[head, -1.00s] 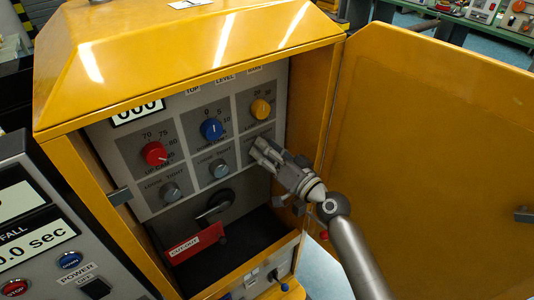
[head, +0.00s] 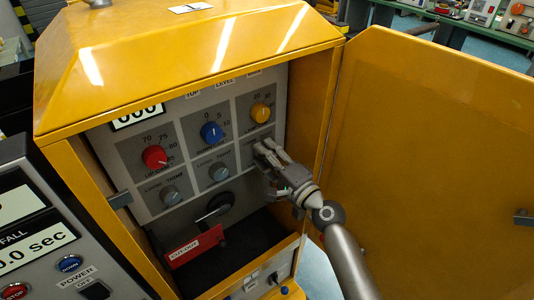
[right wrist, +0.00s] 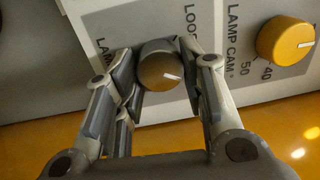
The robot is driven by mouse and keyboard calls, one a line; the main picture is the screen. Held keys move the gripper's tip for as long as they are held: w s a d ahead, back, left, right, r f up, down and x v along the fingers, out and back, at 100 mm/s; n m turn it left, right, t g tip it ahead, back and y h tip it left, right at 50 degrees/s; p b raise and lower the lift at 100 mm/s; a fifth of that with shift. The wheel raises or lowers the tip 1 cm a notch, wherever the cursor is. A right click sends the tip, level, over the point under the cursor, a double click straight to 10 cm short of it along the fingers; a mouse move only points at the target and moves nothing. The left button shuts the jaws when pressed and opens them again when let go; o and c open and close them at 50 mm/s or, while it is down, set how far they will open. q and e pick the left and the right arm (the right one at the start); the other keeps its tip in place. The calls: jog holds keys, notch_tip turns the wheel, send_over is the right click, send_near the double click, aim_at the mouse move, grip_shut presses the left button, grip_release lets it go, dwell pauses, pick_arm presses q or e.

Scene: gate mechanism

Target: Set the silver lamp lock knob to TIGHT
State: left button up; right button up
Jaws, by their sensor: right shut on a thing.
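The silver lamp lock knob (right wrist: 161,72) sits between the fingers of my right gripper in the right wrist view, below the yellow lamp cam knob. "LOOS" shows beside it, with the rest of the lettering hidden. The knob's white pointer line is seen at its right edge in that view. In the head view my right gripper (head: 262,150) reaches to the panel and covers this knob. My right gripper (right wrist: 165,82) is shut on the knob. My left gripper is not in view.
The yellow knob (head: 260,112) is just above my right gripper. Silver knobs (head: 218,171) (head: 171,195), a blue knob (head: 211,131) and a red knob (head: 154,157) are to the left. A red cut-out tag (head: 194,247) is below. The open yellow door (head: 430,160) stands at right.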

jog(key=shift+m, duration=1.2)
jog(key=shift+f, duration=0.1)
jog(key=o, duration=1)
jog(key=r+v, duration=0.1)
jog(key=v, duration=1.1)
jog(key=shift+f, duration=0.4)
jog(key=shift+s, duration=0.1)
